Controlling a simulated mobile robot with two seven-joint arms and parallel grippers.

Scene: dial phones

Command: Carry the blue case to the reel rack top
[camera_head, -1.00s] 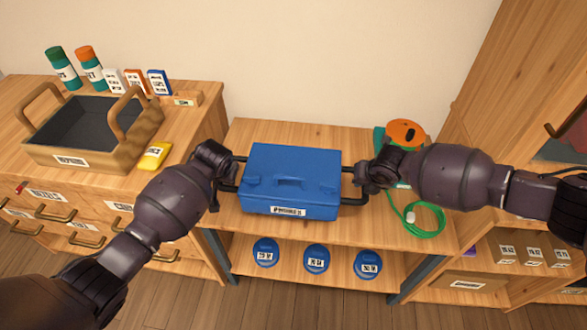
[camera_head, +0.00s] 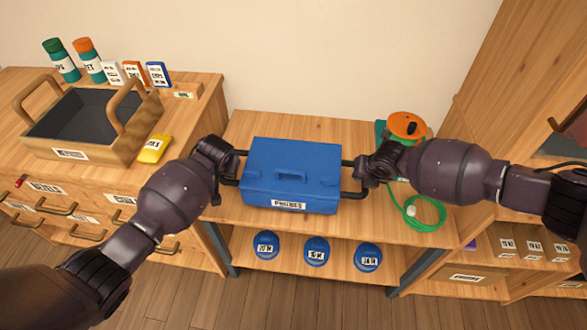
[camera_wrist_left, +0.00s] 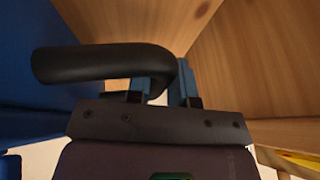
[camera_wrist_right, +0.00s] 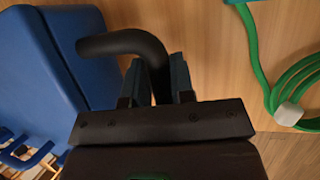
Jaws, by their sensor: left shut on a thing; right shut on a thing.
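The blue case (camera_head: 291,172) has a label on its front and a black handle on each side. It is level at the rack's top (camera_head: 270,125); whether it touches the wood or hangs just above I cannot tell. My left gripper (camera_head: 230,172) is shut on the left black handle, which shows in the left wrist view (camera_wrist_left: 95,62). My right gripper (camera_head: 364,172) is shut on the right black handle, which shows in the right wrist view (camera_wrist_right: 120,42). The fingertips are partly hidden in the head view.
Blue round reels (camera_head: 316,250) sit on the shelf below. A wooden tote (camera_head: 88,120) and a yellow item (camera_head: 154,149) stand on the left cabinet. A wooden cabinet stands at right.

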